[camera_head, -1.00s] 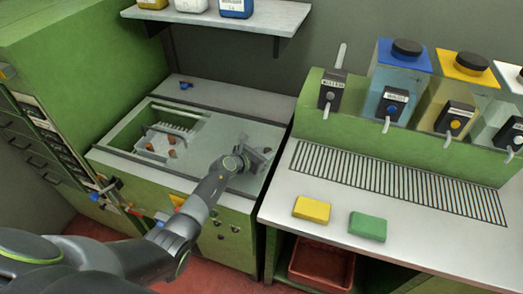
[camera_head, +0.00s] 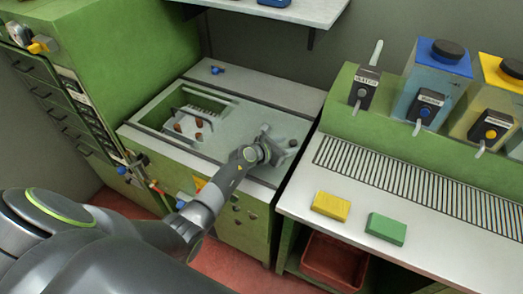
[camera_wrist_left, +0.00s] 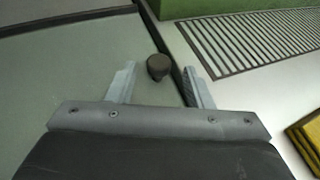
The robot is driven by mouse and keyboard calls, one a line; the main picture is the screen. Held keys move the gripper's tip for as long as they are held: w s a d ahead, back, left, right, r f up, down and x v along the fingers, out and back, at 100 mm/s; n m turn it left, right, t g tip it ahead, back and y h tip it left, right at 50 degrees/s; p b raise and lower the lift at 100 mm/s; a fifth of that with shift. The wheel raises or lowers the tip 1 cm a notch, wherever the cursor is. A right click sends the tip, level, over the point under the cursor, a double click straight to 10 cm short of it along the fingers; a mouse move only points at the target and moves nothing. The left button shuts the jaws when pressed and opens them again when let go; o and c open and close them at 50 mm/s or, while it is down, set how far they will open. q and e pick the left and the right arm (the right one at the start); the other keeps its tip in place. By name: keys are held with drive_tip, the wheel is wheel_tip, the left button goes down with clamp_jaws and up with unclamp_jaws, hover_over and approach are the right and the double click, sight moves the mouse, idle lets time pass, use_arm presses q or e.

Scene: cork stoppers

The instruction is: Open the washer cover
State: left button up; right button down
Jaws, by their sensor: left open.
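The green washer (camera_head: 236,224) has a flat grey cover (camera_head: 232,125) on its top. The cover lies over the right part; the left part is an open bay with a white basket (camera_head: 203,107) and several brown corks. A dark round knob (camera_head: 293,143) stands near the cover's right end and also shows in the left wrist view (camera_wrist_left: 158,67). My left gripper (camera_head: 279,146) is open and low over the cover's right end. In the wrist view its fingers lie on either side of the knob, without visible contact. My right gripper is out of view.
A counter to the right holds a yellow sponge (camera_head: 331,206), a green sponge (camera_head: 386,228) and a slotted drain (camera_head: 420,185). Dispensers with levers stand behind it. A red bin (camera_head: 335,260) sits below. A shelf (camera_head: 300,12) hangs over the washer's back. A small blue-capped item (camera_head: 217,70) is behind the bay.

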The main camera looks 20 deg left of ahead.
use_arm(q)
drive_tip(key=v, duration=1.3)
drive_tip(key=shift+s+a, duration=0.15)
drive_tip(key=shift+s, duration=0.15)
drive_tip(key=shift+v, duration=0.85)
drive_tip(key=shift+r, duration=0.1)
